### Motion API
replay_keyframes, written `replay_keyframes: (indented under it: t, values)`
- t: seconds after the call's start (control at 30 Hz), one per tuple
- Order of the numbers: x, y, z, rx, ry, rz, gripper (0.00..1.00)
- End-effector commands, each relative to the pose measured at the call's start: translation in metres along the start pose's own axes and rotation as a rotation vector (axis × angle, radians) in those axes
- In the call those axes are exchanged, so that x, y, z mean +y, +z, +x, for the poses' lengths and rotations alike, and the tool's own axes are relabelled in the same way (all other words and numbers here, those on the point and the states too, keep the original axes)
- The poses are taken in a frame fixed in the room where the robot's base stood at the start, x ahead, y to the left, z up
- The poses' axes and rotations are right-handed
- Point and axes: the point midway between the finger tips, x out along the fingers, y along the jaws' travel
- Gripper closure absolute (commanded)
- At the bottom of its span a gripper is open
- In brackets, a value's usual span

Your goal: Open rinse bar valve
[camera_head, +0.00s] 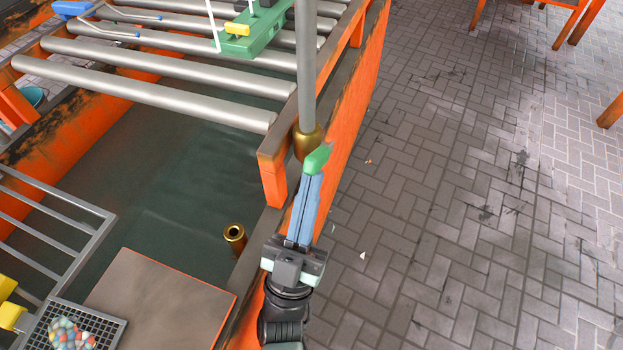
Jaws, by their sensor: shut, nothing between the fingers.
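The rinse bar valve shows as a brass body (307,142) at the foot of a grey upright pipe (306,65), beside the orange frame. A short green piece (317,158), which looks like its handle, angles down from the brass toward my fingers. My gripper (311,180) has long blue fingers, shut together with no gap showing. They point up the picture, and their tips meet the green piece in this view. I cannot tell whether they touch it or only overlap it. Nothing is held between them.
Grey rollers (155,82) span the orange-framed dark tank at upper left. A green tool (250,38) lies on them. A brass pipe end (234,234), a brown board (160,302) and a mesh tray (112,333) are lower left. Paved floor (450,190) on the right is open.

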Motion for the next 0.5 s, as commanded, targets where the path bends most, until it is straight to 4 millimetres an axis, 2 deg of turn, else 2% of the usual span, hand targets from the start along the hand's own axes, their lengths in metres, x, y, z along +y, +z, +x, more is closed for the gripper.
replay_keyframes:
  t: [0.03, 0.5]
  values:
    - [0.001, -0.009, 0.013, -0.037, 0.0, 0.0, 1.0]
    - [0.001, -0.018, 0.038, -0.363, 0.001, -0.001, 1.0]
